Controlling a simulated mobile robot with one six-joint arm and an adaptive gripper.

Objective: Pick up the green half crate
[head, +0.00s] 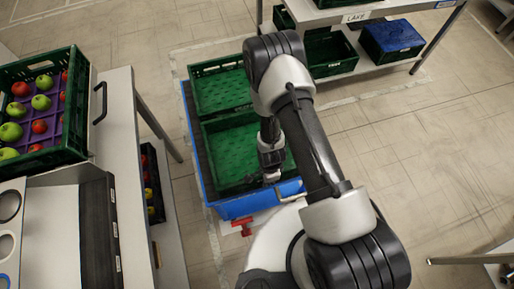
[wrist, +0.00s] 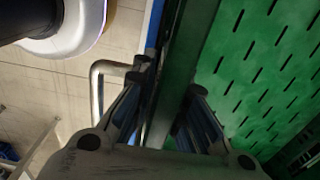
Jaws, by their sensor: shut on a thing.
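The slotted green floor (wrist: 265,65) fills the right of that view. The fingertip contact is partly hidden.
A green crate of apples (head: 72,143) stands on the table at left, with another crate (head: 152,182) on the shelf below. A rack at the top holds green crates (head: 330,52) and a blue box (head: 392,40).

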